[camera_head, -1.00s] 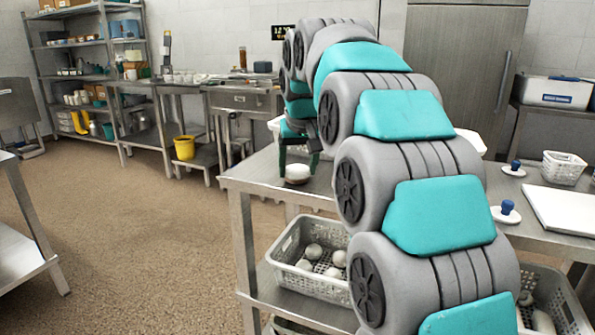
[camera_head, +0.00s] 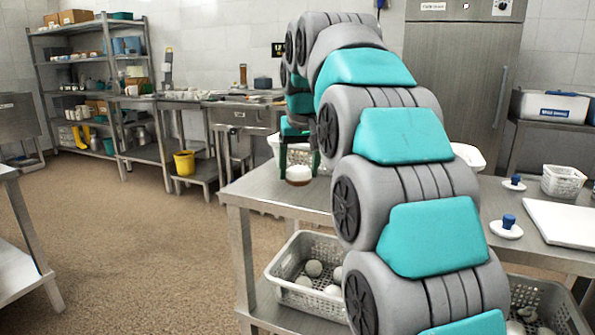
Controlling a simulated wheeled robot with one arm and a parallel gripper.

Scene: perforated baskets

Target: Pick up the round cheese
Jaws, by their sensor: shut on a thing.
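A round white cheese (camera_head: 299,174) is at the left part of the steel table (camera_head: 262,192), just above or on its top; I cannot tell if it touches. My gripper (camera_head: 299,160) points down with its dark green fingers on either side of the cheese, shut on it. My own teal and grey arm hides much of the table behind and to the right.
A perforated basket (camera_head: 283,290) with several round white cheeses stands on the lower shelf. Another basket (camera_head: 283,148) is partly hidden behind my gripper. At right are a white board (camera_head: 562,220), a small basket (camera_head: 564,181) and blue-knobbed white discs (camera_head: 507,228).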

